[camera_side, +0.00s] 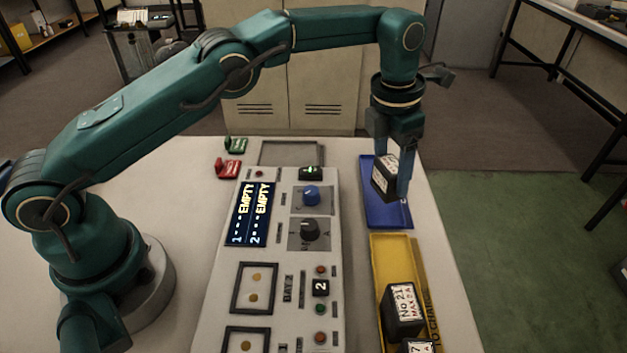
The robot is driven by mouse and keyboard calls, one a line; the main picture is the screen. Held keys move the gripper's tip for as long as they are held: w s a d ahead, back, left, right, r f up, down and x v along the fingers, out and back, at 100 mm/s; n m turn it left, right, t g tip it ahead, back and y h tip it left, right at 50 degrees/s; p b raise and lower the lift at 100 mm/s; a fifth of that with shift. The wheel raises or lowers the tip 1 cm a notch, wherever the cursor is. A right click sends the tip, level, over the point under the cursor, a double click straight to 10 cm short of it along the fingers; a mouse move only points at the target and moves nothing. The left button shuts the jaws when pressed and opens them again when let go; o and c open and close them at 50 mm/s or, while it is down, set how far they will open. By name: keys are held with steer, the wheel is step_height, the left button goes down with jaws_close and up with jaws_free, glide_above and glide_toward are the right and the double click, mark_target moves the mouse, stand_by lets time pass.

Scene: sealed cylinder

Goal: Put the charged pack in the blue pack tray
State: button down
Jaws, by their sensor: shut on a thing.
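My gripper (392,180) points down at the right of the table and is shut on a black pack (382,178) with a white label. The pack is over the blue pack tray (384,214); I cannot tell whether it touches the tray floor. The pack looks slightly tilted, and its label is too small to read. No other pack shows in the blue tray. The grey charger panel (270,315) has a screen (250,214) that reads "1 --- EMPTY" and "2 --- EMPTY". Its two square bays, such as the bay with brass contacts (254,288), hold no pack.
A yellow tray (388,250) in front of the blue one holds a black pack labelled No 21 (403,308) and another (416,346) cut by the frame edge. Green (235,145) and red (228,168) items lie at the back left. The panel has raised knobs (310,196).

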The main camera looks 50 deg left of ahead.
mark_target(388, 184)
steer(key=shift+f, duration=1.75)
steer(key=shift+f, duration=0.15)
jaws_free()
